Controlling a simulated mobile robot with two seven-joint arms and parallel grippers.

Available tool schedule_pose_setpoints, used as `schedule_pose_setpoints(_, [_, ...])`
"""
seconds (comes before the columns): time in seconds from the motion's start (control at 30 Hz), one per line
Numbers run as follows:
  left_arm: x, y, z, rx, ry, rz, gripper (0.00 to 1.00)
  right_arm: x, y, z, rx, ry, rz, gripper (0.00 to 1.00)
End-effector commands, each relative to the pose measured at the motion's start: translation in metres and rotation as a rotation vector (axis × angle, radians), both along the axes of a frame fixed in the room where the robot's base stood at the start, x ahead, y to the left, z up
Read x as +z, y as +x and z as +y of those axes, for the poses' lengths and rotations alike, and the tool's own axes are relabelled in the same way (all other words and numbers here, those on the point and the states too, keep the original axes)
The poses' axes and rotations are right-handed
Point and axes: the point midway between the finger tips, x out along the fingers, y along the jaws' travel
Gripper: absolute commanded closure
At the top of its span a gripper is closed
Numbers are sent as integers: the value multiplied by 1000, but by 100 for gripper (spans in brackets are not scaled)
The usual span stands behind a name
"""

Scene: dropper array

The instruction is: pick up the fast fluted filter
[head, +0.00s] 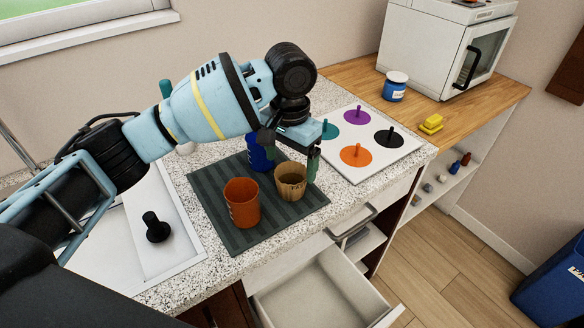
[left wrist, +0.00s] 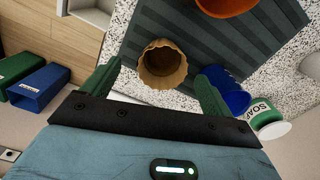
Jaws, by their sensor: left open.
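The fluted filter (head: 291,181) is a tan, pleated, open-topped cup standing upright on the dark striped mat (head: 268,222). In the left wrist view the filter (left wrist: 162,68) lies just ahead of and between the two green fingertips, apart from both. My left gripper (head: 294,158) is open and empty above and beside the filter; one green finger shows at its right in the head view. In the left wrist view my left gripper (left wrist: 157,88) has both fingers spread wide. I do not see my right gripper.
An orange cup (head: 242,203) stands left of the filter, and a blue cup (head: 260,155) stands behind, partly hidden by my arm. A soap jar (left wrist: 267,118) is near the blue cup. A white board with colored discs (head: 372,172) lies right. An open drawer (head: 325,290) is below.

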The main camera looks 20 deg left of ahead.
Motion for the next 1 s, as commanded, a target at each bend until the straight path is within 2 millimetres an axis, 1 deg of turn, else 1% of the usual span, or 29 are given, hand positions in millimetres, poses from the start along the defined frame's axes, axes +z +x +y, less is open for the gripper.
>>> schedule_pose_setpoints(0.23, [-1, 0, 1, 1, 2, 1, 14, -6, -11, 2, -8, 5, 25, 64])
schedule_pose_setpoints(0.4, [-15, 1, 1, 1, 1, 3, 14, -12, -21, 2, -8, 4, 48, 64])
schedule_pose_setpoints(0.5, [-25, 1, 1, 1, 1, 2, 14, -13, -21, 2, -8, 4, 49, 64])
schedule_pose_setpoints(0.7, [-29, 2, 1, 1, 1, 1, 14, -10, -15, 2, -7, 4, 36, 64])
schedule_pose_setpoints(0.77, [-35, 4, 1, 1, 1, 2, 14, -11, -14, 1, -5, 3, 34, 64])
schedule_pose_setpoints(0.93, [-60, 13, 3, 2, 2, 3, 14, -15, -17, 1, -1, 1, 41, 64])
schedule_pose_setpoints(1.0, [-68, 12, 2, 1, 1, 2, 14, -15, -17, 0, -1, 1, 42, 64])
